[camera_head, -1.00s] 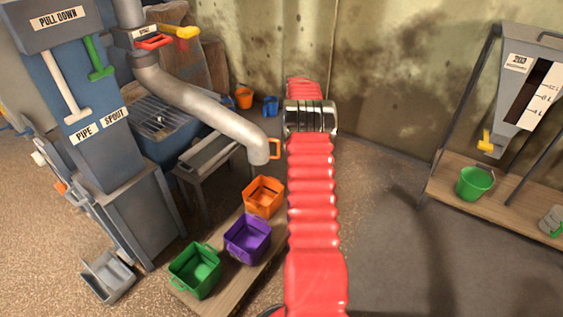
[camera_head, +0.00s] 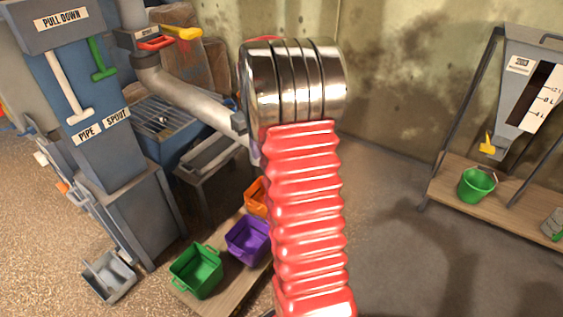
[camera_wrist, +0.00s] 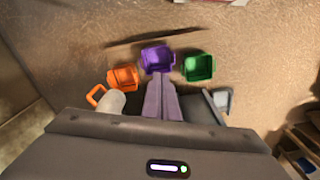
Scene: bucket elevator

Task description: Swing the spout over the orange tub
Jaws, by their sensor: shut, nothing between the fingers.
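The grey spout pipe (camera_head: 190,103) slopes down to the right in the head view, its end hidden behind my arm. In the wrist view the spout's pale end (camera_wrist: 112,101) with an orange handle loop (camera_wrist: 96,96) lies left of my gripper (camera_wrist: 160,82). My gripper's fingers are together and empty, apart from the handle. The orange tub (camera_wrist: 123,77) appears just above the spout end in that view; in the head view the tub (camera_head: 256,197) is partly covered by my arm. The gripper itself is mostly hidden there.
A purple tub (camera_head: 247,240) and a green tub (camera_head: 196,271) stand in line on the board. A blue-grey machine with a white handle (camera_head: 66,88) and a green handle (camera_head: 97,55) stands left. A hopper stand (camera_head: 500,190) is at right, with open floor between.

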